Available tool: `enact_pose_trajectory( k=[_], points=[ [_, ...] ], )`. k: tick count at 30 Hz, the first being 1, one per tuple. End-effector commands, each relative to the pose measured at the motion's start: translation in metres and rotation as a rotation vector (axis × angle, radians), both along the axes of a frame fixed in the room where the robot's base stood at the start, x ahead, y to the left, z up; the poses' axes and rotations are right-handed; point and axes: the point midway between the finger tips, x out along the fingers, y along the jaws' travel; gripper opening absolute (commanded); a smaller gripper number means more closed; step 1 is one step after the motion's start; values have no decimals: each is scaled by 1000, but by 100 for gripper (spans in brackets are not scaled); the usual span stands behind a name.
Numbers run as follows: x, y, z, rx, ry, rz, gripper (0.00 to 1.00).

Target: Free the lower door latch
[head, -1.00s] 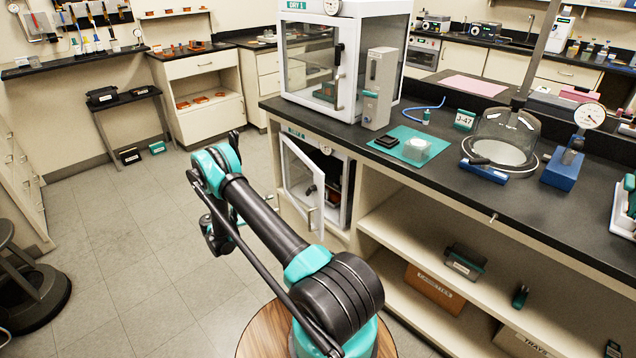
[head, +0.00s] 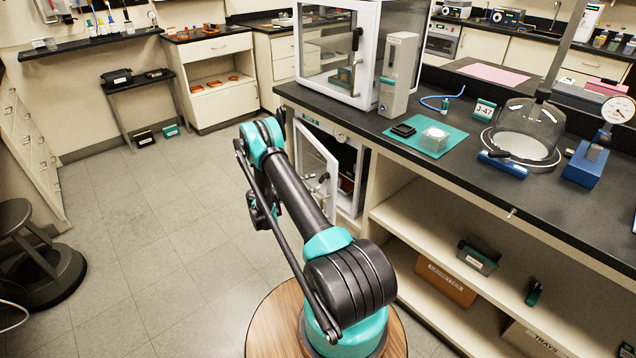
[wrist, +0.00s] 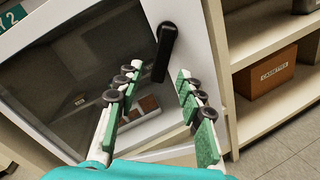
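The lower door (head: 312,157) is a white-framed glass door under the bench, standing ajar in the head view. Its black latch (wrist: 164,52) shows in the wrist view as a lever on the white frame, its round pivot at the top and its arm pointing down. The latch is small and dark in the head view (head: 323,177). My gripper (wrist: 157,86) is open and empty, facing the door. Its green-padded fingers lie either side of the latch's lower end in the picture; I cannot tell how far apart in depth. In the head view my arm partly hides the gripper.
An upper glass cabinet (head: 369,50) stands on the black bench directly above. Open shelves with a brown box (head: 446,281) lie right of the lower cabinet; the box also shows in the wrist view (wrist: 272,75). A stool (head: 35,270) stands far left. The floor between is clear.

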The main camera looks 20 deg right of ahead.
Motion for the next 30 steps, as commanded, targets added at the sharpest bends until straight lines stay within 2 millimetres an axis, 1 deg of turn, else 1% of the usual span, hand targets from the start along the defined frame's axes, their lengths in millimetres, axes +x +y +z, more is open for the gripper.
enact_pose_trajectory(
  k=[1, 3, 7, 11, 18, 27, 30],
  points=[
    [0, -8, 0, 0, 0, -1, 38],
    [1, -17, 0, 0, 0, -1, 38],
    [2, -27, 0, -1, 0, 1, 38],
    [3, -32, 0, 0, 0, 0, 38],
    [3, -32, 0, -1, 0, 1, 38],
    [3, -32, 0, 0, 0, 1, 1],
    [3, -32, 0, 0, 0, 1, 0]
  ],
)
